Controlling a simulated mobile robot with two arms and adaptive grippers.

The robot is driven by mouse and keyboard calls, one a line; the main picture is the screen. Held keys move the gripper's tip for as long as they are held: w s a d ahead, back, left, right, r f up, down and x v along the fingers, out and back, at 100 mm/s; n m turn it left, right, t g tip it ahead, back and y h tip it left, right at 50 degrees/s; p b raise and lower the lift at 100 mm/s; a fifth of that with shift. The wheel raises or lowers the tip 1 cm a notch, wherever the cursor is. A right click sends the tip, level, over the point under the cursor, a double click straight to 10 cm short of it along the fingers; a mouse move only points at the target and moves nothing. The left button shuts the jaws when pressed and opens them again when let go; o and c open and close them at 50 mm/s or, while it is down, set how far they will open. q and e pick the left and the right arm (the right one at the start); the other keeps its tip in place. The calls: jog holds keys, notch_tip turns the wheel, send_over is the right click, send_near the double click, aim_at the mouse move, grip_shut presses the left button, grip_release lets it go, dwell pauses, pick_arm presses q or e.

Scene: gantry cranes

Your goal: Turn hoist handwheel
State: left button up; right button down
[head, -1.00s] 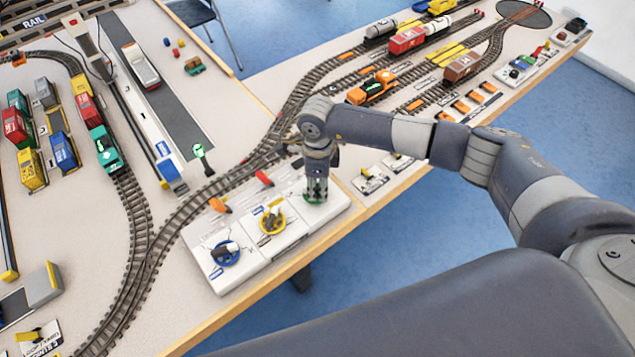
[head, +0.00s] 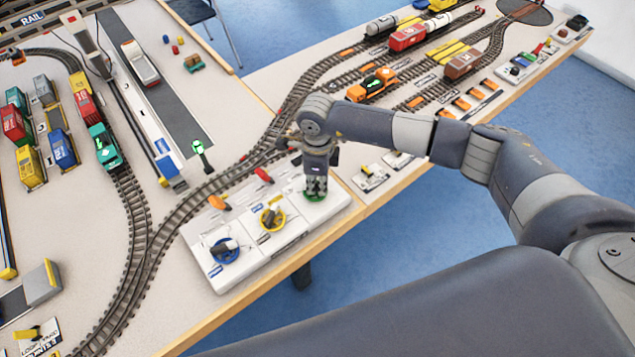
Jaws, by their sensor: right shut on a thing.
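Three handwheels sit in a row on a white control panel (head: 268,252) at the table's front edge. The blue handwheel (head: 224,258) is at the left and the yellow handwheel (head: 272,222) is in the middle. The green handwheel (head: 307,197) is at the right, mostly hidden under my right gripper. My right gripper (head: 315,190) points straight down over the green handwheel and is shut on it; the fingertips are partly hidden. Which wheel is the hoist wheel cannot be read from the blurred labels. My left gripper is not in view.
Orange and red levers (head: 217,202) stand behind the wheels. Railway track (head: 180,222) curves close behind the panel. A green signal (head: 200,150) stands beside the track. Coloured containers (head: 62,150) are stacked at the left. Blue floor lies beyond the table's front edge.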

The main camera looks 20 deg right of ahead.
aim_at(317, 186)
jog(key=m+b, duration=0.2)
jog(key=m, duration=0.2)
jog(key=shift+a, duration=0.1)
jog(key=m+b, duration=0.1)
jog(key=m, duration=0.3)
jog(key=shift+s, duration=0.1)
jog(key=shift+r+m+b, duration=0.1)
jog(key=shift+m+b, duration=0.2)
jog(key=c, duration=1.7)
grip_release()
notch_tip(317, 186, up, 12)
